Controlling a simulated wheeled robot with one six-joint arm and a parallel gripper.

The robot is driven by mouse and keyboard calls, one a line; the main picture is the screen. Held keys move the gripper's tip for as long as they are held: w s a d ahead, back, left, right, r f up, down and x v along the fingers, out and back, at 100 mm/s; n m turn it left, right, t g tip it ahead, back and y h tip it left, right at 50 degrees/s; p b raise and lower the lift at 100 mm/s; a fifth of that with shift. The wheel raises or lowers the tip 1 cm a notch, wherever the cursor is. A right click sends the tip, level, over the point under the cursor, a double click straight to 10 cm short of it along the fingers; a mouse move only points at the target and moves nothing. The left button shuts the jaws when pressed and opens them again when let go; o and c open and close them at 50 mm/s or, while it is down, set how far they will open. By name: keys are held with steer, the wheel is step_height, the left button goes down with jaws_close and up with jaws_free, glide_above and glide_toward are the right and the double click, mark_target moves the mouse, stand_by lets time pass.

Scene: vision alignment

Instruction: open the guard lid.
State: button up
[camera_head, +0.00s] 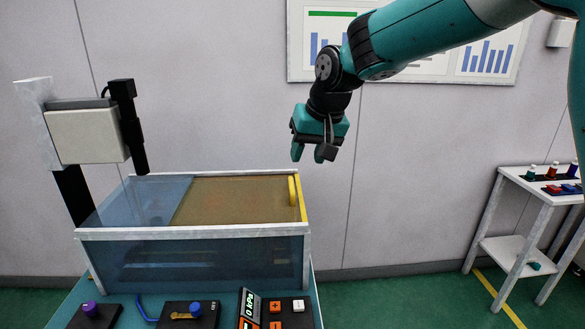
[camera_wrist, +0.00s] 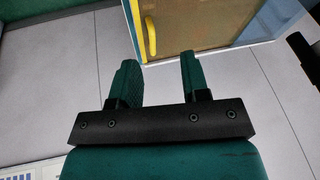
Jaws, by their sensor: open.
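The guard lid (camera_head: 232,200) is the amber see-through panel on top of the machine's box, and it lies flat and closed over the right part. Its yellow handle (camera_head: 292,191) stands at the lid's right edge. In the wrist view the handle (camera_wrist: 149,37) shows at the top, beyond the fingers, with the amber lid (camera_wrist: 200,18) to its right. My gripper (camera_head: 310,153) is in the air above and to the right of the handle, fingers pointing down. In the wrist view my gripper (camera_wrist: 158,70) has its two green fingers apart with nothing between them.
A white camera-like box (camera_head: 88,136) on a post stands at the box's left. A control panel with buttons (camera_head: 285,310) and a blue knob (camera_head: 196,309) is in front. A white side table (camera_head: 530,182) with small coloured items stands far right. The space around my gripper is clear.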

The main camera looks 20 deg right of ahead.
steer(key=w+d+r+m+t+p, duration=0.1)
steer(key=w+d+m, duration=0.1)
steer(key=w, duration=0.6)
steer(key=p, duration=0.5)
glide_toward(292, 183)
steer(key=shift+h, duration=0.4)
steer(key=x, duration=0.8)
steer(key=shift+a+f, duration=0.3)
steer(key=shift+a, duration=0.1)
jaws_close()
